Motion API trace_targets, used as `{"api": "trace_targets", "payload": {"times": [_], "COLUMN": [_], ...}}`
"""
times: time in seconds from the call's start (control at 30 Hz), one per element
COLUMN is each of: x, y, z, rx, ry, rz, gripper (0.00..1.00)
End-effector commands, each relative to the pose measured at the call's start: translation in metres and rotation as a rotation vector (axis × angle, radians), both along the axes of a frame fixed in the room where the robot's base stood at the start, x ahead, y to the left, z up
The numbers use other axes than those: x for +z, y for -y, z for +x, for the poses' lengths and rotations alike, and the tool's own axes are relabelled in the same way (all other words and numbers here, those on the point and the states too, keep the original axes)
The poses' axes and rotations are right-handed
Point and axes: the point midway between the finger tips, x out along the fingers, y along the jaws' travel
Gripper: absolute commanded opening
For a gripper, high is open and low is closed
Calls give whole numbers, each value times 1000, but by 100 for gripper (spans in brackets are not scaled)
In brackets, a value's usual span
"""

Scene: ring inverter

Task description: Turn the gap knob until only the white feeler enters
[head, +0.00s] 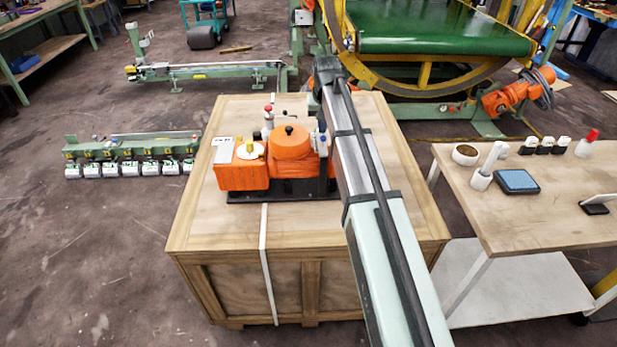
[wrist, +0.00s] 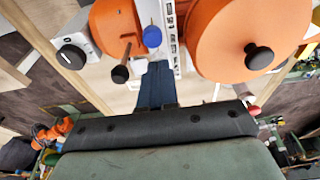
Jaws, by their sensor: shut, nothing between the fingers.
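An orange machine (head: 243,177) stands on a wooden crate, with a round orange housing (head: 290,147) and dark top knob on its right part. In the wrist view my gripper (wrist: 158,68) is shut and empty, its dark blue fingers side by side. Just beyond the fingertips is a blue round knob (wrist: 152,37), seemingly apart from them. Left of it is a black-ended lever (wrist: 121,73) on an orange round part (wrist: 112,22). I cannot tell which part is the gap knob, nor pick out the white feeler for certain. My arm hides part of the machine's right side in the head view.
A marked white strip (wrist: 171,35) runs between the orange parts; a larger orange disc (wrist: 235,35) with a black knob is close on the right. A wooden table (head: 520,222) with small items stands right of the crate (head: 215,232). The crate's front top is clear.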

Motion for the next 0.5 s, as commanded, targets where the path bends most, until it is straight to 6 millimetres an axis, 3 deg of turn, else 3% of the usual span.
{"api": "trace_targets", "payload": {"times": [0.5], "x": [-5], "y": [0], "z": [0], "rx": [0], "ry": [-1], "rz": [0], "gripper": [0]}}
